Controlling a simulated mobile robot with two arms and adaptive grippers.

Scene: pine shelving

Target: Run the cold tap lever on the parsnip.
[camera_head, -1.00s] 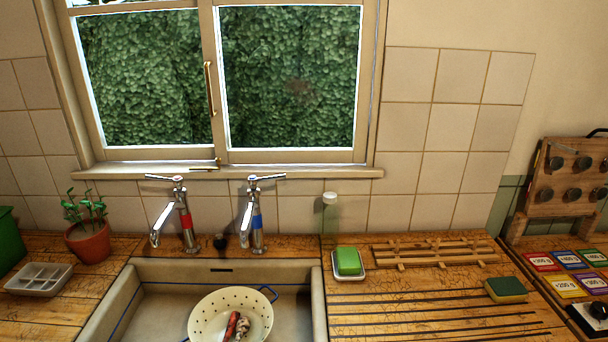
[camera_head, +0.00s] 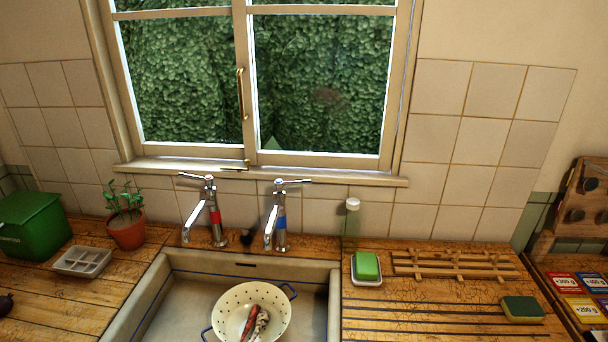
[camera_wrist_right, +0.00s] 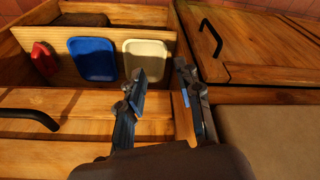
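The cold tap (camera_head: 280,222) with a blue band stands behind the sink, its lever (camera_head: 293,181) reaching out to the right at the top. No water shows at its spout. A cream colander (camera_head: 277,301) with blue handles sits in the sink, in front of the taps. In it lie a red root (camera_head: 250,318) and a pale, dark-speckled root (camera_head: 262,322), which looks like the parsnip. My right gripper (camera_wrist_right: 160,80) is open and empty in the right wrist view, in front of wooden drawers. My left gripper is in neither view.
The red-banded tap (camera_head: 216,222) stands left of the cold tap. A potted seedling (camera_head: 125,232) and grey tray (camera_head: 82,261) are on the left counter. A green soap (camera_head: 366,265), wooden rack (camera_head: 455,264) and sponge (camera_head: 522,309) are right of the sink (camera_head: 180,270).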

